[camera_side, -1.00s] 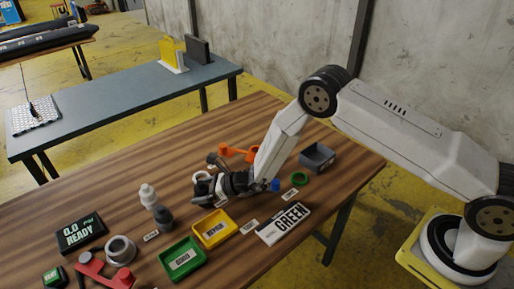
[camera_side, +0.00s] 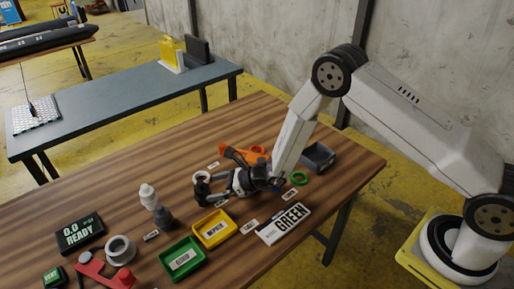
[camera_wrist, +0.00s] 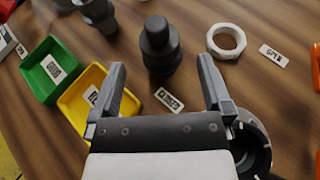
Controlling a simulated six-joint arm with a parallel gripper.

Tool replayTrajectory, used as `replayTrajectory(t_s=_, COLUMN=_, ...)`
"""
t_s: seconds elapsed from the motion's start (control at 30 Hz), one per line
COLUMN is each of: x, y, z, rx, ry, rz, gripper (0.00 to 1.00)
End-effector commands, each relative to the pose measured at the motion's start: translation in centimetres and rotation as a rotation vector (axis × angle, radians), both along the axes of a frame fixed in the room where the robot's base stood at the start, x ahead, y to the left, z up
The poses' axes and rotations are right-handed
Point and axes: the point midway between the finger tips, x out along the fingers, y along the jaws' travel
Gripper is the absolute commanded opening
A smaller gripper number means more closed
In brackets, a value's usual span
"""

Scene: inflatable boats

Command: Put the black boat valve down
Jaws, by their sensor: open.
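The black boat valve (camera_wrist: 160,45) stands upright on the wooden table, just beyond my fingertips in the wrist view. In the side view the valve (camera_side: 202,184) is left of my gripper (camera_side: 222,187). My gripper (camera_wrist: 162,68) is open, with one finger on each side of a gap in front of the valve. No finger appears to touch it. A white ring (camera_wrist: 226,41) lies to its right, and a small label (camera_wrist: 168,100) lies between the fingers.
A yellow tray (camera_wrist: 98,105) and a green tray (camera_wrist: 52,70) sit left of my gripper. An OPEN label (camera_wrist: 273,55) and orange parts (camera_side: 240,153) lie on the other side. A dark round part (camera_wrist: 252,150) is close by my right finger.

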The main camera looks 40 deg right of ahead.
Motion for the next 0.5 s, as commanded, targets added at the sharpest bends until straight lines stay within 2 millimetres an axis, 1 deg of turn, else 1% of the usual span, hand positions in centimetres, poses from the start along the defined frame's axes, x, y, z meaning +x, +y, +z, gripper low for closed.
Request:
replayTrajectory(t_s=0.03, x=-0.4, y=-0.6, z=0.3, rx=0.001, ry=0.001, rz=-0.003, gripper=1.00)
replayTrajectory(t_s=0.2, x=-1.9, y=-2.1, z=1.2, rx=0.001, ry=-0.001, rz=-0.003, gripper=1.00)
replayTrajectory(t_s=0.4, x=-3.4, y=-3.6, z=2.0, rx=0.000, ry=0.000, rz=-0.002, gripper=1.00)
replayTrajectory(t_s=0.5, x=-3.9, y=-4.0, z=2.4, rx=0.000, ry=-0.001, rz=-0.001, gripper=1.00)
